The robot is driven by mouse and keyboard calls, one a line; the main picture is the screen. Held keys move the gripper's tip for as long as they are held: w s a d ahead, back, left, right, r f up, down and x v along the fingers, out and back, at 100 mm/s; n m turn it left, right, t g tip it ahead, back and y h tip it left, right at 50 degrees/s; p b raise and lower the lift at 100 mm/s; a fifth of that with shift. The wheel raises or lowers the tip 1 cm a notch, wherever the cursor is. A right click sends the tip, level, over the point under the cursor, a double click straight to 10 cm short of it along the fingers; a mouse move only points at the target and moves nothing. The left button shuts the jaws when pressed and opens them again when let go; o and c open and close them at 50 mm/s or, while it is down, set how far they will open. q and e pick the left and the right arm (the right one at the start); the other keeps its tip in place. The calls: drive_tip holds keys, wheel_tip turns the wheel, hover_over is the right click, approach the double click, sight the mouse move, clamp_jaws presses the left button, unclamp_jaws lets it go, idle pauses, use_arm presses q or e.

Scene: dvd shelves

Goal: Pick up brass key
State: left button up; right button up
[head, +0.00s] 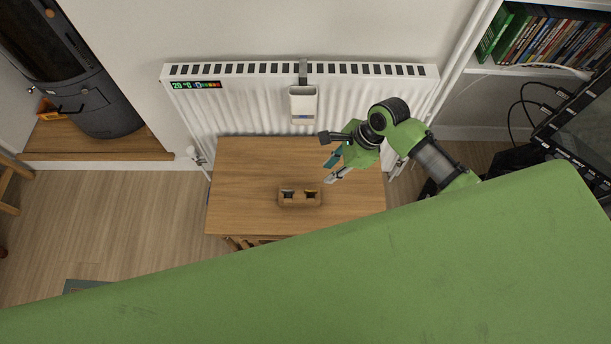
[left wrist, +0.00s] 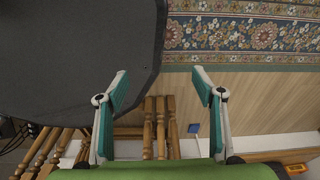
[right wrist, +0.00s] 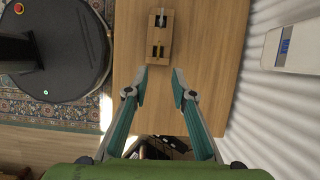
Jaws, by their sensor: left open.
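A small wooden box (head: 300,201) with two compartments sits on the wooden table (head: 245,170); it also shows in the right wrist view (right wrist: 150,63). One compartment holds a small yellow item (right wrist: 158,50), perhaps the brass key, also in the head view (head: 311,192). The other holds a dark and pale item (right wrist: 161,19). Both are too small to make out. My right gripper (head: 329,170) is open and empty above the table, to the right of the box. In its wrist view the fingertips (right wrist: 159,80) point toward the box. My left gripper (left wrist: 160,78) is open and empty, away from the table.
A radiator (head: 350,110) with a hanging white container (head: 303,104) stands behind the table. A stove (head: 88,92) is at the far left, and a shelf of cases (head: 560,38) at the upper right. The tabletop around the box is clear. The left wrist view shows a patterned rug (left wrist: 245,32) and wooden chair legs (left wrist: 160,125).

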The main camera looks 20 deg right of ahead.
drive_tip(key=b, duration=0.1)
hover_over(317, 191)
drive_tip(key=f, duration=0.6)
drive_tip(key=shift+d+f, duration=0.15)
drive_tip(key=shift+d, duration=0.1)
drive_tip(key=shift+w+a+f, duration=0.1)
drive_tip(key=shift+f, duration=0.2)
drive_tip(key=shift+a+f+b, duration=0.15)
drive_tip(key=shift+f+b, duration=0.2)
drive_tip(key=shift+f, duration=0.25)
drive_tip(key=x, duration=0.3)
drive_tip(key=shift+f+b, duration=0.35)
drive_tip(key=shift+f, duration=0.2)
drive_tip(key=shift+c, duration=0.5)
use_arm(q)
drive_tip(key=s+f, duration=0.1)
drive_tip(key=s+a+f, duration=0.1)
drive_tip(key=s, duration=0.1)
drive_tip(key=shift+f, duration=0.25)
use_arm(e)
clamp_jaws()
